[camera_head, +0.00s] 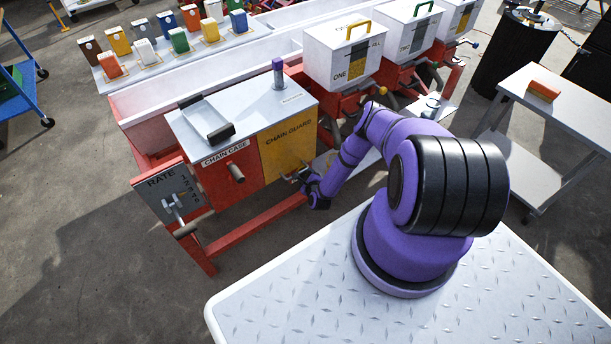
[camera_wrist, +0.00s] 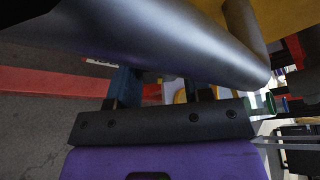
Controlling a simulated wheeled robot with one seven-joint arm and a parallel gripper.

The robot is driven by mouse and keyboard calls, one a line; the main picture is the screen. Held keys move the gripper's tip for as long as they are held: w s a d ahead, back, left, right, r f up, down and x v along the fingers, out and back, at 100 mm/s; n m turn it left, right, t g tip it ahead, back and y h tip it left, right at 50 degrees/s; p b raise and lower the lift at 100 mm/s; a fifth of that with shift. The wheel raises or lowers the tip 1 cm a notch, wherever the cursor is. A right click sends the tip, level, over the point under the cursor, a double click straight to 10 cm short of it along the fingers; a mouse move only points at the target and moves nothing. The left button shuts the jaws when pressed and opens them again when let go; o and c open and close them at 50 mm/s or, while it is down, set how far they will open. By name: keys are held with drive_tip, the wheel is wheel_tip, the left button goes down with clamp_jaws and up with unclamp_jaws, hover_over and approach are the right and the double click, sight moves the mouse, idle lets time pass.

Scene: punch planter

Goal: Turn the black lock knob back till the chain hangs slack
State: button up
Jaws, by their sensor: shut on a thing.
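The red and yellow machine has a yellow door marked CHAIN GUARD (camera_head: 282,146) and a red front marked CHAIN CASE (camera_head: 224,178). My gripper (camera_head: 301,175) is at the lower right of the yellow door, shut on a small part there. In the wrist view, its two fingers (camera_wrist: 160,88) reach up behind a thick, bent grey metal bar (camera_wrist: 165,45), which hides their tips. I cannot tell for certain whether the held part is the black lock knob. I cannot pick out the chain in either view.
A red lower rail (camera_head: 255,226) runs below. White boxes (camera_head: 343,57) stand behind. The floor at front left is clear.

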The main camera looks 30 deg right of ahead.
idle(0.4)
drive_tip(key=o, duration=0.9)
drive_tip(key=v, duration=1)
drive_tip(key=shift+s+a, duration=0.1)
drive_tip(key=shift+s, duration=0.3)
drive_tip(key=v, duration=1.1)
drive_tip(key=shift+w, duration=0.1)
